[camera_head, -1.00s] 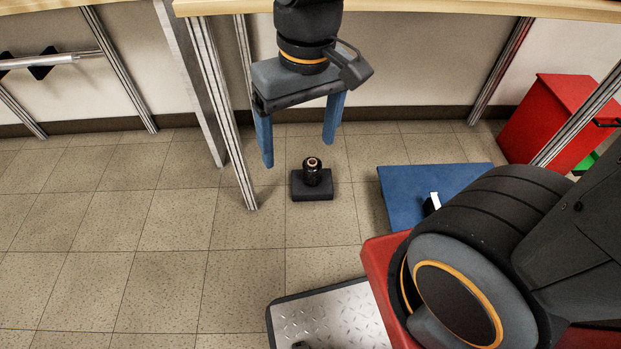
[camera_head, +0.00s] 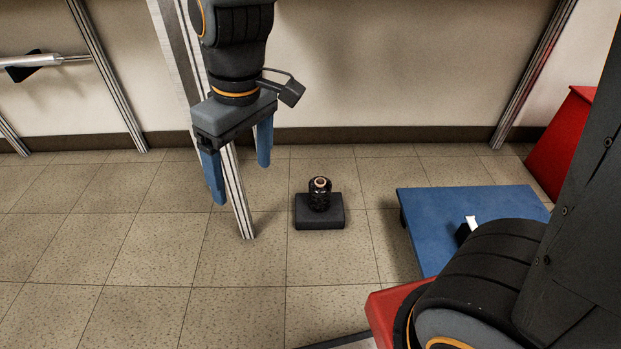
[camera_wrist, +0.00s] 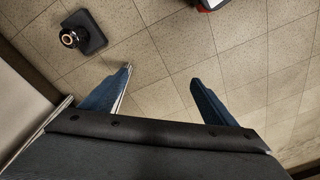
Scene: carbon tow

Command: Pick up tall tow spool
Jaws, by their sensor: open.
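The tow spool (camera_head: 320,195) is a black, upright cylinder with a copper-coloured ring at its top. It stands on a dark square block (camera_head: 320,218) on the floor. In the wrist view the spool (camera_wrist: 70,38) and block (camera_wrist: 88,36) are at the upper left, beyond my fingers. My gripper (camera_head: 240,180) points downward to the left of the spool in the head view. Its two blue fingers are apart, with nothing between them. The gripper (camera_wrist: 160,82) is also empty in the wrist view.
A blue platform (camera_head: 430,215) with a small black and white item lies right of the spool. A red cabinet (camera_head: 568,140) is at the far right. The tiled floor around the block is clear.

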